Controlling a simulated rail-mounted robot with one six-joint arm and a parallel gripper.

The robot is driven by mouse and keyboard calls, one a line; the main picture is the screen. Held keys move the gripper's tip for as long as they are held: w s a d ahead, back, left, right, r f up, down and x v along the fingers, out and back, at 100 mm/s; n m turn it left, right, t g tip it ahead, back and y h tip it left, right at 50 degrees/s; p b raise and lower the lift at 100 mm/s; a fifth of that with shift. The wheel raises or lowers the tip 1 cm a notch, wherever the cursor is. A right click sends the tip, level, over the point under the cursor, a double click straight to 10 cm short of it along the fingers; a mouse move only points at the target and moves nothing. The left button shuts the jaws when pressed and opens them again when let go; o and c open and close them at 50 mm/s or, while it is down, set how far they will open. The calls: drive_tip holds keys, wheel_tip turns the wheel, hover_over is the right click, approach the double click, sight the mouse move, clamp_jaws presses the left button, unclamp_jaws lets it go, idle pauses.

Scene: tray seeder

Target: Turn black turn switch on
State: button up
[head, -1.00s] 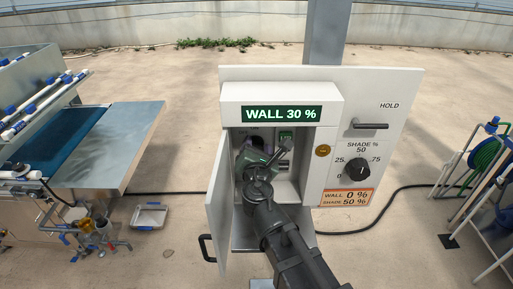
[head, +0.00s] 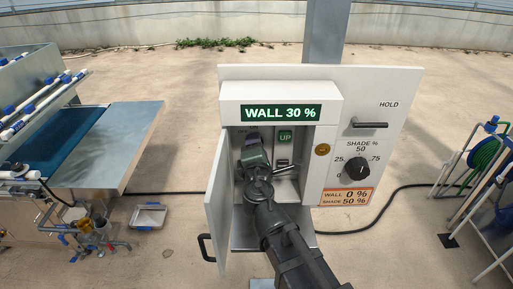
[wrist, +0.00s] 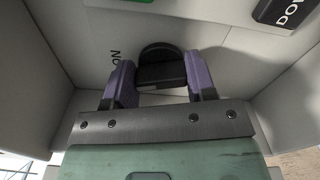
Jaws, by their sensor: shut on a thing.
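The black turn switch (wrist: 162,68) sits on the pale back wall of the open cabinet in the wrist view. The purple fingers of my gripper (wrist: 160,80) are on either side of it and shut on it. In the head view my gripper (head: 252,138) reaches into the upper left of the cabinet and hides the switch.
The cabinet door (head: 217,215) hangs open at the left. The display (head: 281,113) reads WALL 30 %. A SHADE % knob (head: 357,169) is outside.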

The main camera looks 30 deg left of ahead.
drive_tip(key=shift+f+m, duration=0.15)
drive_tip(key=shift+m, duration=1.55)
drive_tip(key=o, duration=0.7)
drive_tip(key=shift+c, duration=0.2)
